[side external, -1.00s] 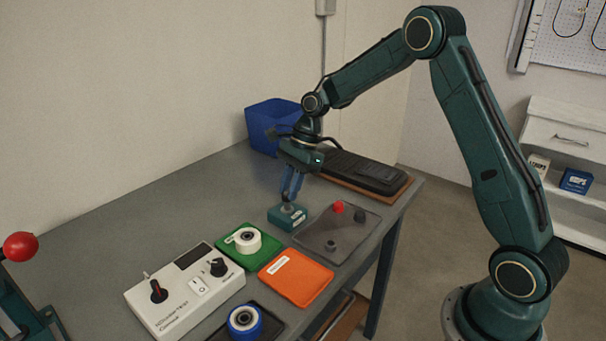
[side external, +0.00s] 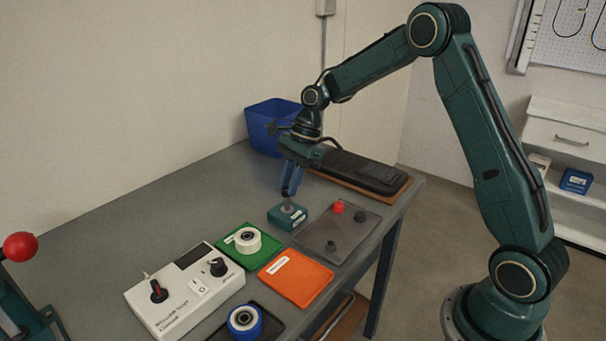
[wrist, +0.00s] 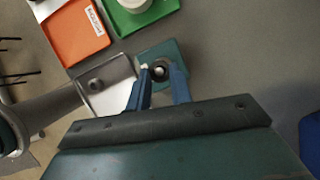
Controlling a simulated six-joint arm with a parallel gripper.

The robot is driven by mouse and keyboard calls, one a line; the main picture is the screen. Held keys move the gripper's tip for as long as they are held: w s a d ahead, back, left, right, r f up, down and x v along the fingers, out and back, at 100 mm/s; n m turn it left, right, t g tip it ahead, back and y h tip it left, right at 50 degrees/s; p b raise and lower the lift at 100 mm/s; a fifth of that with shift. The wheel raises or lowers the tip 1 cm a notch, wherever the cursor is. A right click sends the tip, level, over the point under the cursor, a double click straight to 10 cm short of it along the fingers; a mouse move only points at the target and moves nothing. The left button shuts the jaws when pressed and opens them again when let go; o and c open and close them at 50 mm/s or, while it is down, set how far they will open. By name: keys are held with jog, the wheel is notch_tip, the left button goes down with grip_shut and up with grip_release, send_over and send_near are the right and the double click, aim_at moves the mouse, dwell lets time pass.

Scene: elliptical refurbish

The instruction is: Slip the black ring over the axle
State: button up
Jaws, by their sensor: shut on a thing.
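The teal block (side external: 288,220) stands on the bench with a short grey axle (side external: 287,207) on its top. It also shows in the wrist view (wrist: 179,48). My gripper (side external: 288,195) points down just over the axle, with its blue fingers on either side of it. In the wrist view, my gripper (wrist: 160,75) is shut on a small dark round thing, which appears to be the black ring (wrist: 158,75). A bright round tip shows at its middle. The fingers partly hide it, and I cannot tell how far the ring is around the axle.
Green (side external: 233,252) and orange (side external: 297,280) mats and a white control box (side external: 183,297) are in front.

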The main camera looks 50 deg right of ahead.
dwell(0.4)
jog(key=o, duration=0.6)
jog(key=shift+o, duration=0.2)
jog(key=v, duration=1.1)
dwell(0.8)
jog(key=shift+s, duration=0.1)
dwell(0.3)
